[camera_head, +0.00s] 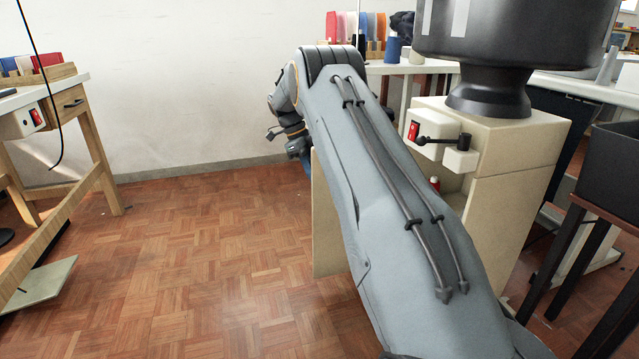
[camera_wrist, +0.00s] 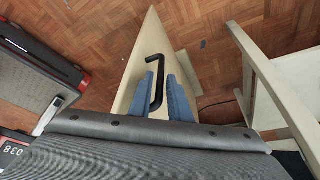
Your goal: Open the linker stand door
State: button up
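The linker stand (camera_head: 520,150) is a beige cabinet at the right of the head view, with a large black machine on top. Its beige door (camera_head: 325,225) stands swung out to the left, partly hidden behind my arm. In the wrist view the door (camera_wrist: 143,50) appears nearly edge-on, with a black bar handle (camera_wrist: 158,70) on it. My gripper (camera_wrist: 161,78) has its two blue fingers on either side of the handle, with a visible gap at the right finger. The gripper looks open. In the head view the gripper and handle are hidden.
A wooden workbench (camera_head: 85,115) stands at the left. A black bin (camera_head: 612,165) on a dark-legged stand is at the right. The parquet floor (camera_head: 200,260) between bench and door is clear. A pale frame (camera_wrist: 275,90) lies right of the gripper.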

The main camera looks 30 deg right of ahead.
jog(key=p+v, duration=0.1)
jog(key=v, duration=0.4)
jog(key=shift+d+r, duration=0.1)
jog(key=shift+r, duration=0.1)
